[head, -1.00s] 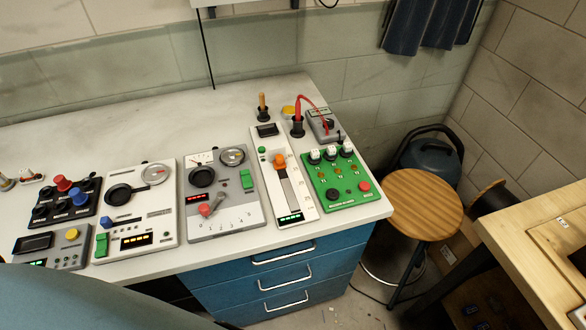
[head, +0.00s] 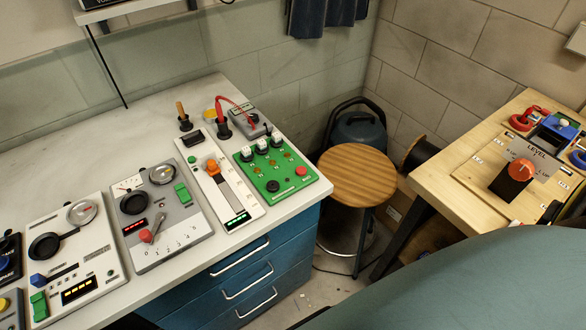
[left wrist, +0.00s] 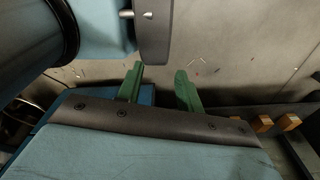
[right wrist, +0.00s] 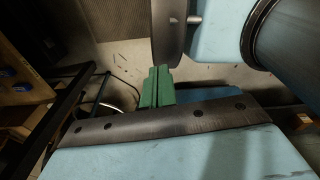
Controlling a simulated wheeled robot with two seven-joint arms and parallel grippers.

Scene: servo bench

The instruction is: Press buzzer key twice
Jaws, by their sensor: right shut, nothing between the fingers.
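A green panel (head: 256,169) lies at the right end of the white bench. It carries a red button (head: 300,171) and a black button (head: 272,186) along its front edge, with white-topped switches along its back. The labels are too small to read, so I cannot tell which one is the buzzer key. Neither gripper shows in the head view. In the left wrist view my left gripper (left wrist: 159,88) is open and empty, fingers apart. In the right wrist view my right gripper (right wrist: 156,87) is shut and empty. Neither wrist view shows the green panel.
A slider panel (head: 220,183) and a grey gauge panel (head: 159,217) stand left of the green panel. A red probe cable (head: 236,106) runs behind it. A wooden stool (head: 356,175) stands between the bench and a wooden table (head: 443,172) with a red-knobbed LEVEL device (head: 514,181).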

